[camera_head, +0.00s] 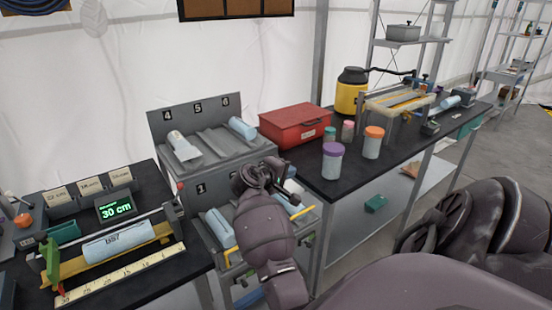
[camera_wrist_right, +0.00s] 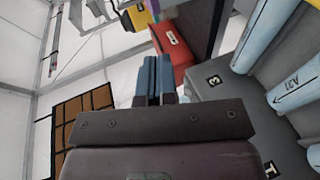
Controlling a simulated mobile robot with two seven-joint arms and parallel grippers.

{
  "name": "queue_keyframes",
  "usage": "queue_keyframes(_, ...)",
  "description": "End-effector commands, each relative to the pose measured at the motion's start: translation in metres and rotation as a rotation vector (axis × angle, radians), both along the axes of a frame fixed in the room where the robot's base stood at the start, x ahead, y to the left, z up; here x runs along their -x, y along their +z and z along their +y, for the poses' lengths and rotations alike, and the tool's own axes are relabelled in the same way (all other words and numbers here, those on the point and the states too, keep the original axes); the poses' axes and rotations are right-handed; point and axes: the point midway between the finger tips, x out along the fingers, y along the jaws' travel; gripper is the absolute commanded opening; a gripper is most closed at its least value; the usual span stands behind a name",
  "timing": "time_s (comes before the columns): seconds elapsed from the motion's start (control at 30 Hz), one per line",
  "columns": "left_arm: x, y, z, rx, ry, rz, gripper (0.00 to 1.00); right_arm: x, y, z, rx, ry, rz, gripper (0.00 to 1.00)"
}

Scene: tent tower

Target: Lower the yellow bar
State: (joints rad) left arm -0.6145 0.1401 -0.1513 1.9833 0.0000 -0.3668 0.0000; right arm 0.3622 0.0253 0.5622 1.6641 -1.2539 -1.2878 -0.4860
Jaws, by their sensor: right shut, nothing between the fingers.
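A yellow bar (camera_head: 302,212) runs across the front of the lower tier of a grey rack (camera_head: 197,190). Its right end shows beside my right forearm and a left piece shows near the rack's lower left; my arm hides the middle. My right gripper (camera_head: 268,178) is above the lower tier, in front of the upper tier. In the right wrist view its two blue fingers (camera_wrist_right: 154,75) are together with nothing between them. The bar does not show in that view. My left gripper is not in view.
Blue-white rolls (camera_head: 242,128) lie in the rack's channels. A red case (camera_head: 298,125) and lidded jars (camera_head: 333,160) stand on the bench to the right. A measuring fixture with a roll (camera_head: 118,244) and a 30 cm display (camera_head: 116,209) is at left.

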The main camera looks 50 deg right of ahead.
Motion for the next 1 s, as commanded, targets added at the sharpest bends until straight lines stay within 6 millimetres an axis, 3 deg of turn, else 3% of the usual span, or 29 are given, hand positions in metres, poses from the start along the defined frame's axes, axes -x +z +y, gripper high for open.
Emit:
queue_keyframes(0.2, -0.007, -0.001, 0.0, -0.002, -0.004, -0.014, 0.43, 0.01, -0.052, -0.039, -0.013, -0.001, 0.0, 0.0)
queue_keyframes(0.4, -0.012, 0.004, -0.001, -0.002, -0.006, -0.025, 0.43, 0.015, -0.099, -0.063, -0.196, -0.002, -0.046, 0.0)
queue_keyframes(0.7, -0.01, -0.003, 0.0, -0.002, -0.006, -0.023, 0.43, 0.019, -0.161, -0.079, -0.386, 0.001, -0.091, 0.0)
queue_keyframes(1.0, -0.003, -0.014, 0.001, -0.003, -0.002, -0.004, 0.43, 0.02, -0.189, -0.083, -0.379, 0.001, -0.089, 0.0)
